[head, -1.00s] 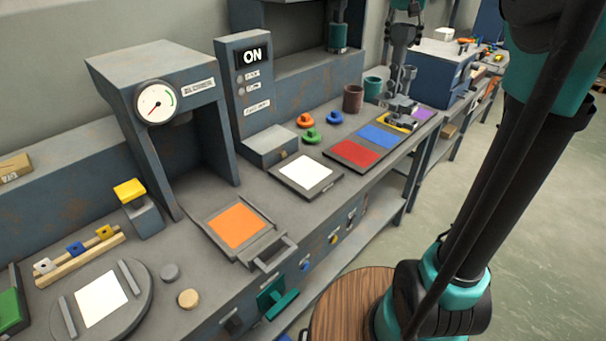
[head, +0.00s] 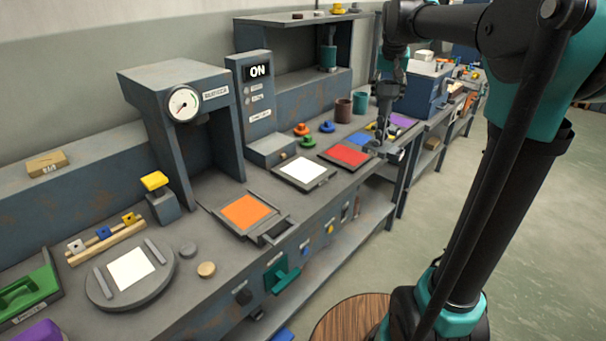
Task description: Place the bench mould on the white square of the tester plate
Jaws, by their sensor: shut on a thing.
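My gripper (head: 387,138) is at the right part of the bench, near its front edge by the red and blue squares. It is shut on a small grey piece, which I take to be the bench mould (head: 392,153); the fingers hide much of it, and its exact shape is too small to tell. A plate with a white square (head: 303,170) lies before the tower marked ON, left of my gripper. A round grey plate with another white square (head: 132,268) is at the near left. The frames do not name either as the tester plate.
Several coloured knobs (head: 307,141) and two cups (head: 343,110) stand behind. A gauge press (head: 182,75) rises over an orange-square tray (head: 245,211). The white squares look bare.

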